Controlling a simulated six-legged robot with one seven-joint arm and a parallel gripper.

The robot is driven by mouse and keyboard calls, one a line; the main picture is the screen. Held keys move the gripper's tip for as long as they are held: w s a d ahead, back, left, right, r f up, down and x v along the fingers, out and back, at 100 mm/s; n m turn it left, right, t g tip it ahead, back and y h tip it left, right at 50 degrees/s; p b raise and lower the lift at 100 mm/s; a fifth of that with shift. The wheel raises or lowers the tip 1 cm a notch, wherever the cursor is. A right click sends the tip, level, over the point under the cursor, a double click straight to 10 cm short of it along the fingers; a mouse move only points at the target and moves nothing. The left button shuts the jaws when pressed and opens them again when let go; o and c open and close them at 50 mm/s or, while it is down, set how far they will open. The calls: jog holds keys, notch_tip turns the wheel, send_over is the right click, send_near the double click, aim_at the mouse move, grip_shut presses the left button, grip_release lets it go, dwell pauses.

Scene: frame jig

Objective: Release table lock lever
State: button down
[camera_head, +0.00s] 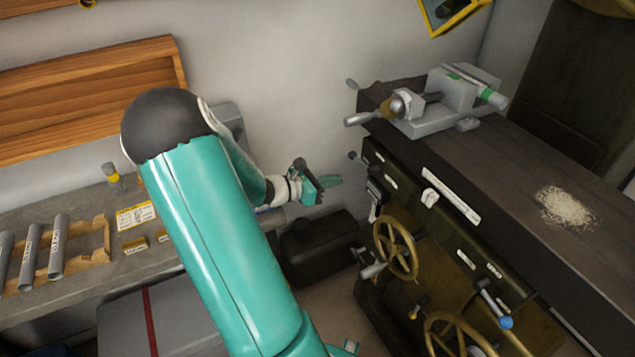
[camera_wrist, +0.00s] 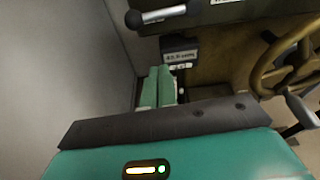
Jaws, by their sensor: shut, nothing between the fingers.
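My gripper (camera_head: 325,182) is held out to the left of the dark machine, apart from it in the body view. Its green fingers (camera_wrist: 157,85) are together and hold nothing in the wrist view. A lever with a dark round knob (camera_wrist: 134,19) sticks out to the left at the top of the wrist view, beyond the fingertips. A small dark knob (camera_head: 353,155) also shows at the machine's left end in the body view. A lever with a blue knob (camera_head: 505,322) is on the machine front. The labels are too small to read, so I cannot tell which is the table lock lever.
Brass handwheels (camera_head: 396,248) stand out from the machine front. The machine table (camera_head: 520,160) carries a grey vise (camera_head: 440,105) and a pile of chips (camera_head: 566,207). A dark tank (camera_head: 318,245) is below my gripper. A workbench (camera_head: 70,285) is on the left.

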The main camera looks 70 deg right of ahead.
jog(key=s+d+r, duration=0.2)
jog(key=d+r, duration=0.1)
jog(key=shift+s+d, duration=0.1)
jog(key=shift+s, duration=0.2)
